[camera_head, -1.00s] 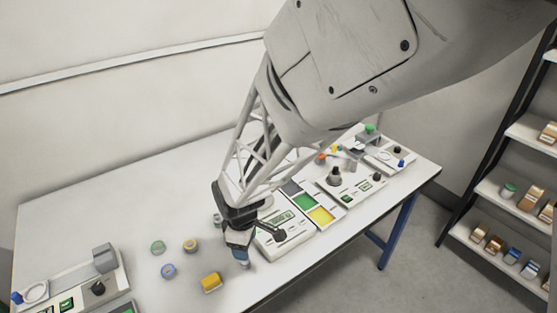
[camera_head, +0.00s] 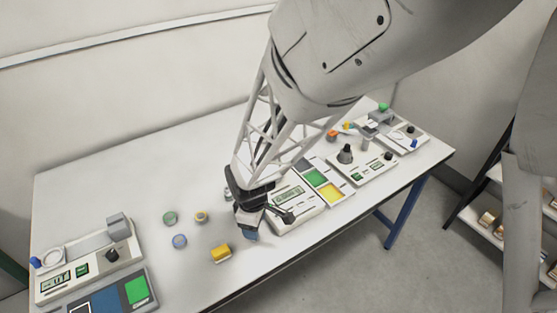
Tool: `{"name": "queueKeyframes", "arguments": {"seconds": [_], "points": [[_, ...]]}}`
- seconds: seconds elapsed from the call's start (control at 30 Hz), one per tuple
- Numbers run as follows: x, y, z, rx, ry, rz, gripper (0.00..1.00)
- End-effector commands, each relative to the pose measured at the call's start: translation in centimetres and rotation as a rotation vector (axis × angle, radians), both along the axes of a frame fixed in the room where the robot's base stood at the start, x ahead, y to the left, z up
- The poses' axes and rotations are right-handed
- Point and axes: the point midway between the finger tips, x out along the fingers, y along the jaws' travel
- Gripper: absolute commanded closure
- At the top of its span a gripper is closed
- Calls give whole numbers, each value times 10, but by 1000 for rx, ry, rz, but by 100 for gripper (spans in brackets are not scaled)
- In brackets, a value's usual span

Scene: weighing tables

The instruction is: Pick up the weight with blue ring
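The weight with a blue ring (camera_head: 179,241) stands on the white table, left of the yellow block. Beside it are a weight with a green ring (camera_head: 170,218) and a weight with a yellow-orange ring (camera_head: 201,216). My gripper (camera_head: 250,235) points down over the table, right of these weights and close to the scale in the middle. It is apart from the blue-ringed weight. Its fingers are small and dark here, so I cannot tell whether they are open or hold something.
A yellow block (camera_head: 221,253) lies near the front edge. Scales stand at the left (camera_head: 85,262), middle (camera_head: 297,214) and right (camera_head: 366,171) of the white table (camera_head: 120,180). Coloured pads lie at the front left (camera_head: 108,299) and between the scales (camera_head: 331,192). Shelves (camera_head: 490,239) stand at the right.

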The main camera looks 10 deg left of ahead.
Motion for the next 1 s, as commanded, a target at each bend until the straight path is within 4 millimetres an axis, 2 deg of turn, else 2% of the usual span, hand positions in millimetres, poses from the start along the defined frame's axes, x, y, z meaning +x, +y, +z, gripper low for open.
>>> {"name": "queueKeyframes", "arguments": {"seconds": [0.43,1.0], "points": [[-2,4,-41,-1,1,0,41],[-2,4,-45,0,0,0,41]]}}
